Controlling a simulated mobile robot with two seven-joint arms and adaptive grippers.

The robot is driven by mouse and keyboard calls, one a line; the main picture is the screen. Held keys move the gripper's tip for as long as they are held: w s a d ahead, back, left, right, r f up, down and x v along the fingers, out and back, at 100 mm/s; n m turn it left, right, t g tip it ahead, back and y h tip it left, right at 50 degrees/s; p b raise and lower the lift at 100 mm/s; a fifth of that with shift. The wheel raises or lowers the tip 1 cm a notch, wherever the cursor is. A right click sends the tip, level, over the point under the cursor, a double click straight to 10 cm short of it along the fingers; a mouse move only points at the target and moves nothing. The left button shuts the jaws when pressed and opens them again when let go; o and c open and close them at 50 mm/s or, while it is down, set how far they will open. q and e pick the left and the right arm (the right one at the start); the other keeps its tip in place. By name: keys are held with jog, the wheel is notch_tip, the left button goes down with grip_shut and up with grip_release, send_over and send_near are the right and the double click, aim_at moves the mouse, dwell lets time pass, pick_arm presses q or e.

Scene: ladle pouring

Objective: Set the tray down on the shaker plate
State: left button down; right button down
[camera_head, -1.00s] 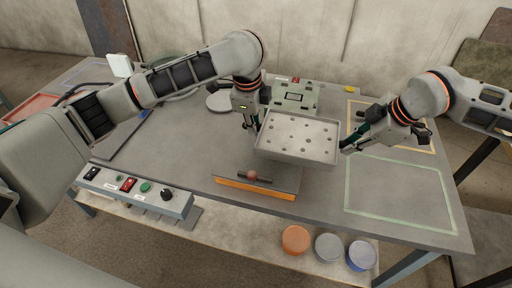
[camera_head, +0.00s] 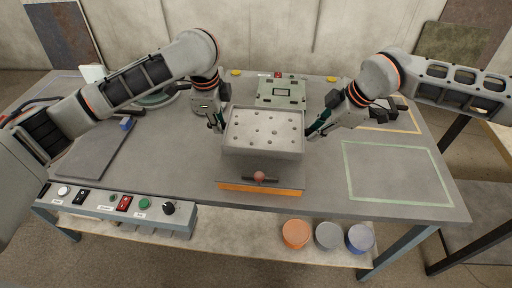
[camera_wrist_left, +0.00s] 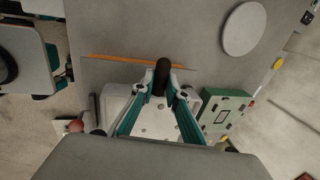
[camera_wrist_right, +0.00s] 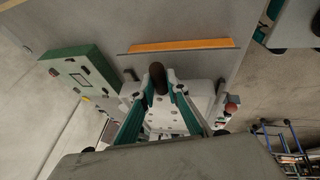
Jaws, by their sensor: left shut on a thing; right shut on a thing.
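The tray (camera_head: 262,144) is a shallow pale metal tray with several dark spots on its floor. It looks about level, with a dark handle on each side. My left gripper (camera_head: 217,124) is shut on the left handle (camera_wrist_left: 162,76). My right gripper (camera_head: 318,130) is shut on the right handle (camera_wrist_right: 157,78). The shaker plate (camera_head: 235,182) is grey, on an orange-sided base, with a red ball knob (camera_head: 260,176) on a dark bar at its front. The tray covers its back part in the head view. I cannot tell the gap between them.
A green unit (camera_head: 281,92) stands behind the tray. A control box (camera_head: 120,205) with buttons runs along the front left edge. A pale outlined area (camera_head: 395,172) on the right is bare. Several round lidded tubs (camera_head: 327,235) sit on the lower shelf.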

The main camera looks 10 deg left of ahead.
pick_arm(q)
jog(key=shift+a+r, duration=0.1)
pick_arm(e)
jog(key=shift+a, duration=0.1)
jog(key=shift+f, duration=0.1)
dwell(0.4)
